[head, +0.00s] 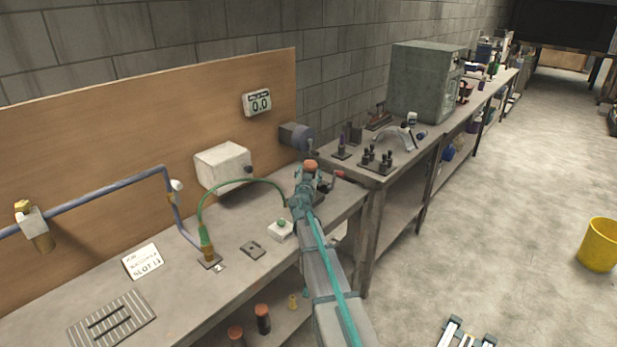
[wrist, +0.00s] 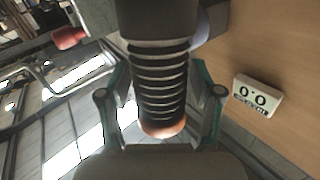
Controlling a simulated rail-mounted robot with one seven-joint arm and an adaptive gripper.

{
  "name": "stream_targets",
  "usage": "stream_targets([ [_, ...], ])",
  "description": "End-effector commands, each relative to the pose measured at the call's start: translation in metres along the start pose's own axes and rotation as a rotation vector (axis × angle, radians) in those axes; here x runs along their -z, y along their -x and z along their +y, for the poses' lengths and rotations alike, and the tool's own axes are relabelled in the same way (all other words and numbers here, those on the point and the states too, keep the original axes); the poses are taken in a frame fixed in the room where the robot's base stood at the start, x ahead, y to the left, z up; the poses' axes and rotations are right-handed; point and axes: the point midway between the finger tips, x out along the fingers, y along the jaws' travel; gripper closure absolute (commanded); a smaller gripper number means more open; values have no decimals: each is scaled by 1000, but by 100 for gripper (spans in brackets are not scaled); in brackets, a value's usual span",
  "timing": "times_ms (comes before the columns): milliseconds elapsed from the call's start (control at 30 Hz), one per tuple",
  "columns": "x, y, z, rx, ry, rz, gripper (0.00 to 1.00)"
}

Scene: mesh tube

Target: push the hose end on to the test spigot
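My gripper (head: 304,190) is above the right part of the bench. The green hose (head: 243,184) arches from a bench fitting (head: 206,247) to my gripper, where its far end is hidden. An orange cap (head: 310,165) shows just past the gripper. In the wrist view, a dark ribbed cylinder (wrist: 160,85) with an orange tip (wrist: 163,131) lies between my gripper's teal fingers (wrist: 160,72). Its wide dark part hides the fingertips, so I cannot see whether they touch it. I cannot tell hose end and test spigot apart here.
A red-handled part (head: 338,173) is right of the gripper.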

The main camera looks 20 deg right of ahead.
Motion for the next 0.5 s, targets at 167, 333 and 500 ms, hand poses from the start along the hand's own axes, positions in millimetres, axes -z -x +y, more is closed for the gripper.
stream_targets([
  [167,0,0,0,0,0,0,71],
  [333,0,0,0,0,0,0,94],
  [500,1,0,0,0,0,1,94],
])
